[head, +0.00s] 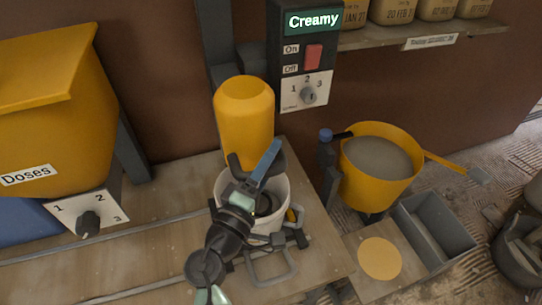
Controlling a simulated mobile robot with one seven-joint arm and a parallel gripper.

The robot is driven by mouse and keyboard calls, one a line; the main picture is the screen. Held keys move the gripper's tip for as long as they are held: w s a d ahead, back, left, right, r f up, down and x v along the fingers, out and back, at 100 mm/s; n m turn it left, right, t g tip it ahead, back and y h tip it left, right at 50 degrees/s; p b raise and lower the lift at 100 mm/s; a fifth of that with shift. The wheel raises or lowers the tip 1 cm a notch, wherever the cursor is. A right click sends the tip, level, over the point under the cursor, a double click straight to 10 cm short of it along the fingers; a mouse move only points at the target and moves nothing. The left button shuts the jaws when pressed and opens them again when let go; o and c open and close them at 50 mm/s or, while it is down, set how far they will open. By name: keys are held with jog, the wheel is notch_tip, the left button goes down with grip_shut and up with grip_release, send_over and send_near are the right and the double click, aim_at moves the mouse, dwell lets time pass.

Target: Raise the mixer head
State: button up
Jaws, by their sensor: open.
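The mixer head (244,115) is a yellow rounded cylinder on a dark upright post, low over a white bucket (281,212). A dark curved part shows at the base of the head, partly hidden by my gripper. My gripper (258,172) is open, in front of the lower part of the head and over the bucket. Whether it touches the head or the dark curved part I cannot tell. My arm hides part of the bucket's front and its inside.
A control panel (305,55) reads "Creamy", with a red switch and a dial. A yellow "Doses" hopper (45,110) stands left. A yellow bucket of grey mix (378,190) and a grey trough (435,235) are at right. A shelf with tubs is above.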

jog(key=shift+c, duration=0.2)
grip_shut()
jog(key=shift+r, duration=0.1)
jog(key=shift+w+r, duration=0.1)
jog(key=shift+r, duration=0.1)
dwell(1.0)
